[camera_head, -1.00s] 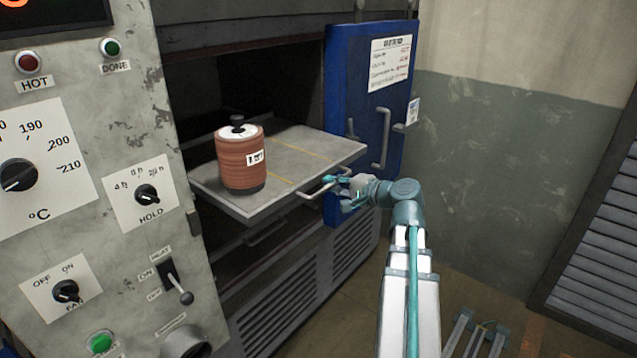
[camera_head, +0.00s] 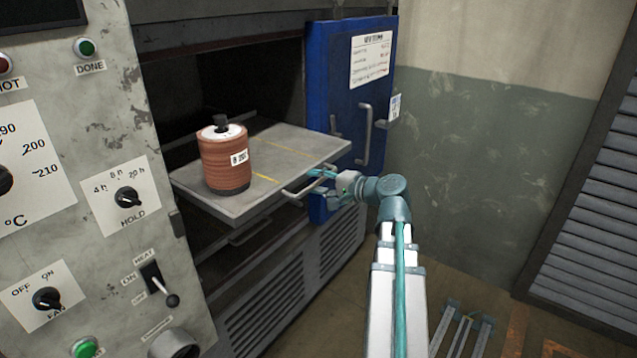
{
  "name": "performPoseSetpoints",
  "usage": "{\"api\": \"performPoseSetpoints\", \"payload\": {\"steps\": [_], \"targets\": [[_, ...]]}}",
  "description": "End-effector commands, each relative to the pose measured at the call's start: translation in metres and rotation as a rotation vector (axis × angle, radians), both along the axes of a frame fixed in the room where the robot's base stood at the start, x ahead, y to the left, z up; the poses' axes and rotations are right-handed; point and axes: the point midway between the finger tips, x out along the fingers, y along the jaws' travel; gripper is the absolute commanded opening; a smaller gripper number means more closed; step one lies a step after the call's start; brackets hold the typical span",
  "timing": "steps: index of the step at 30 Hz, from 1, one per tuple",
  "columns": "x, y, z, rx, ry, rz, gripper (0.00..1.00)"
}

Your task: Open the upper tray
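The upper tray (camera_head: 215,208) is a grey metal plate with yellow lines, pulled partway out of the oven. A brown-red spool-like canister (camera_head: 226,165) with a white top, dark knob and small label stands upright on its left part. The tray's bar handle (camera_head: 300,191) runs along its front edge. My gripper (camera_head: 326,184) is at the right end of this handle, with its teal fingers apart, one higher and one lower. Contact with the handle is too small to tell.
The blue oven door (camera_head: 335,95) stands open just behind my gripper, with its own handle (camera_head: 366,135). A lower tray handle (camera_head: 250,233) shows below. The control panel (camera_head: 130,130) borders the left. Floor to the right is mostly free.

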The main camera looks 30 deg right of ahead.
Motion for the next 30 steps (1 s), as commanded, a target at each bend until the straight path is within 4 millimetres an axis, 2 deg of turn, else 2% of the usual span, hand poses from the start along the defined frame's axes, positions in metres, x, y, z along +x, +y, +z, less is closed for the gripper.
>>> {"api": "performPoseSetpoints", "payload": {"steps": [5,15,21,30], "targets": [[-0.013,-0.005,0.003,0.0,-0.001,-0.002,0.39],[-0.069,-0.026,0.015,0.0,-0.001,-0.004,0.39],[-0.096,-0.036,0.021,0.0,0.0,-0.002,0.39],[-0.11,-0.041,0.024,0.0,0.0,0.0,0.39]]}}
